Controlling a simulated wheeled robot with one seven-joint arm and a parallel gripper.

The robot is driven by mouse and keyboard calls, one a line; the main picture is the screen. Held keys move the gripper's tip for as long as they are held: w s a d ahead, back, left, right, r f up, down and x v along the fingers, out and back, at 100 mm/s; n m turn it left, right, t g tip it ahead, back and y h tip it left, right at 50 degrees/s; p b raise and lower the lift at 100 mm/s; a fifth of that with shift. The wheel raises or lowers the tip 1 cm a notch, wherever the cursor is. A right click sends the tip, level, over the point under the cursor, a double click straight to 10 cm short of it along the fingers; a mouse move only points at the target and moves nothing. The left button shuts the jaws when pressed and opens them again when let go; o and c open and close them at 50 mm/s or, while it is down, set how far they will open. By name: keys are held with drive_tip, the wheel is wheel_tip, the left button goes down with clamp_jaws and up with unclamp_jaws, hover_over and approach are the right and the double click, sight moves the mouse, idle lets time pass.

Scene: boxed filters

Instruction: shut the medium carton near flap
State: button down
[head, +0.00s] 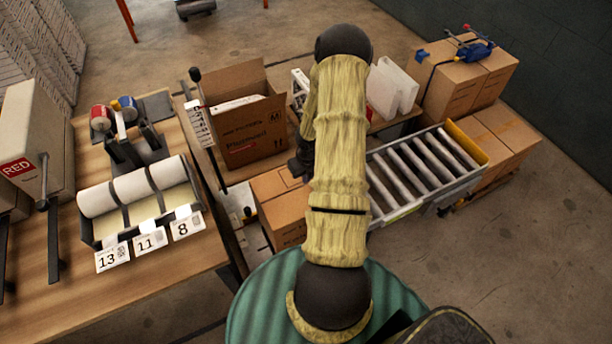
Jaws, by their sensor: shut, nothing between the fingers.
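The medium carton (247,143) is an open brown box with red and dark print and an M mark, standing left of my arm. Its far flap (238,83) stands raised. A white item (236,103) shows in its opening. I cannot clearly tell the near flap from the printed front face. My gripper (299,166) is a small dark shape at the carton's right side, mostly hidden behind my yellow-sleeved arm. It is shut and holds nothing. I cannot tell whether it touches the carton.
Closed boxes (284,207) stand in front of the carton. A roller conveyor (424,165) and stacked cartons (466,76) are at right. White filters (392,88) stand behind my arm. At left, a wooden bench (150,275) holds a roll dispenser (139,186).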

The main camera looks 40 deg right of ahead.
wheel_tip(320, 180, up, 12)
drive_tip(key=p, duration=0.2)
idle(0.7)
drive_tip(key=s+a+r+m+b, duration=0.1)
drive_tip(key=a+r+m, duration=0.3)
drive_tip(key=a+m, duration=0.4)
drive_tip(key=s+a+r+m+t+b, duration=0.1)
drive_tip(key=s+a+r+m, duration=0.3)
drive_tip(key=a+m, duration=0.5)
drive_tip(key=s+a+r+m+b, duration=0.2)
drive_tip(key=a+r+m, duration=0.4)
drive_tip(key=m, duration=1)
drive_tip(key=a+b, duration=0.1)
drive_tip(key=a, duration=0.1)
drive_tip(key=shift+s+a+m+t, duration=0.3)
drive_tip(key=shift+t, duration=0.1)
